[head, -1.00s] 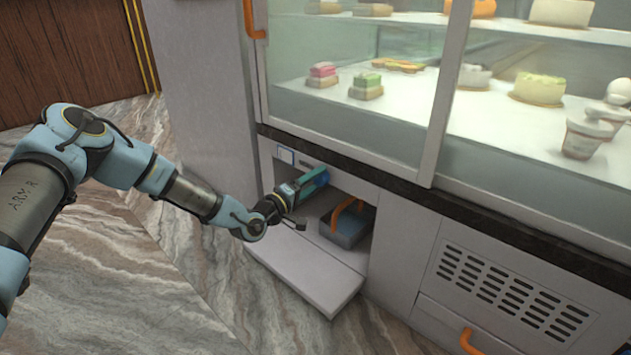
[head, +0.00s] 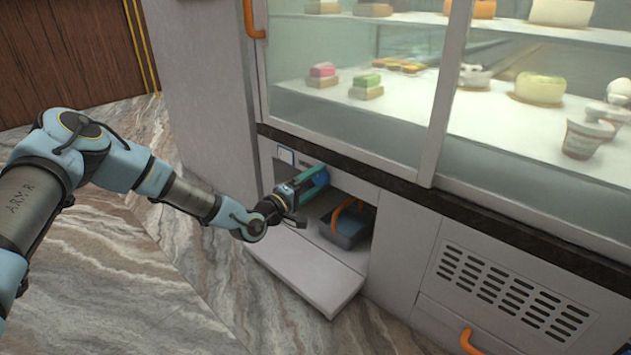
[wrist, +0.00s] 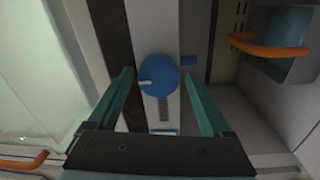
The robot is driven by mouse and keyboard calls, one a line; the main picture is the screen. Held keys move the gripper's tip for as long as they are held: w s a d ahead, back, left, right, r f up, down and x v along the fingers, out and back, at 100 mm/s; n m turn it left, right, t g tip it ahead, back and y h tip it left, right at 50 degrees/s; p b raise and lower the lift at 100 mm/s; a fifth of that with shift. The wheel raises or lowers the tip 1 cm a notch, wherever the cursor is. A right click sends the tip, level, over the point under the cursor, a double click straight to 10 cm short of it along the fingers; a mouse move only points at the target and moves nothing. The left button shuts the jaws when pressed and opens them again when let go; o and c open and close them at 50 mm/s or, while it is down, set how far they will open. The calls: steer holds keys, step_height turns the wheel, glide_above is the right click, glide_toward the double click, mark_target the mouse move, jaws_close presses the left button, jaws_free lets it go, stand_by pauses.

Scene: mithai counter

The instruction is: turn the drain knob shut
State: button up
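The drain knob (wrist: 158,75) shows in the wrist view as a round blue disc with a short white pointer towards the left. It sits on a pale panel beside a dark strip. My gripper (wrist: 157,80) is open, with its green fingers apart on the left and right of the knob in the picture. Nothing is held between them, and I cannot tell whether either finger touches the knob.
A dark blue-grey container (head: 345,232) with an orange handle stands inside the compartment, right of my gripper. A flap (head: 310,275) lies lowered in front. The dark counter edge (head: 370,172) runs just above. A grille (head: 510,295) is at the right.

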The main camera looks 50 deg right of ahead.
steer(key=shift+o, duration=0.4)
steer(key=shift+a, duration=0.3)
steer(key=a+p, duration=0.3)
steer(key=a, duration=0.7)
steer(key=shift+w+f, duration=0.25)
steer(key=shift+w, duration=0.05)
